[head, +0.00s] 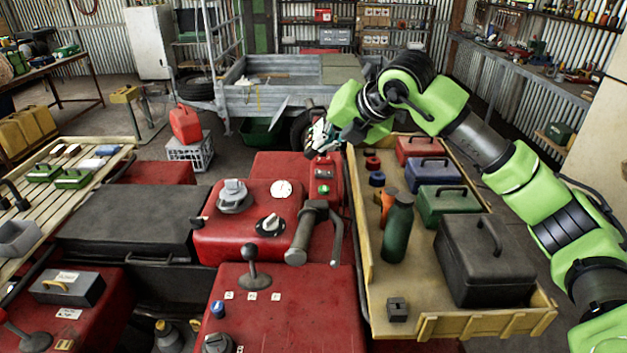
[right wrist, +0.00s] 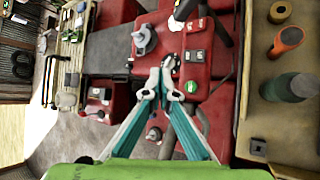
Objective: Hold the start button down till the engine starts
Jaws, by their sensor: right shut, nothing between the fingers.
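A raised red console (head: 323,180) stands on the front of the red quad, beside the wooden tray. A dark panel with a small red spot (head: 323,173) is on it, with a small green button (head: 323,189) at its near end. My right gripper (head: 316,146) is above the far end of this console. In the right wrist view its fingertips (right wrist: 165,78) are together, with nothing between them, beside the red body and its switches (right wrist: 197,56). I cannot tell whether the tips touch anything. My left gripper is not in view.
A handlebar grip and lever (head: 305,232) stand close to the console. The fuel cap (head: 232,194) and a key switch (head: 270,224) are left of it. The wooden tray (head: 364,250) on the right holds a green bottle (head: 397,228) and several toolboxes. A trailer (head: 285,88) stands behind.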

